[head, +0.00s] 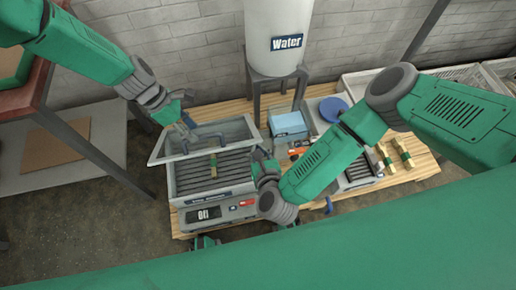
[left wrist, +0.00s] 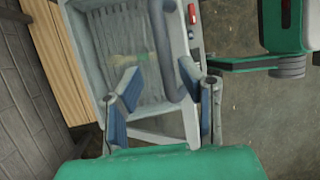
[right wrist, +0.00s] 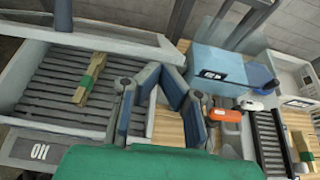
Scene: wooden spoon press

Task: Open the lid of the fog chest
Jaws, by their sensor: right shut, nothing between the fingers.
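The fog chest (head: 180,190) is a grey box with a dark slatted floor and a label reading "ON" on its front. Its clear-paned lid (head: 158,147) looks raised and tilted over the back of the box, with a bent grey handle (left wrist: 184,80). A wooden piece with a green band (right wrist: 90,80) lies on the slats. My left gripper (head: 182,125) is open at the lid's left part by the handle; I cannot tell whether it touches. My right gripper (head: 264,163) is shut and empty by the chest's right rim; its fingers show in the right wrist view (right wrist: 160,75).
A white water tank (head: 275,40) stands on a stand behind. A blue box (head: 289,125) and an orange item (head: 299,151) lie right of the chest. Several banded wooden pieces (head: 403,152) lie farther right. A red-topped table (head: 28,95) stands at left.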

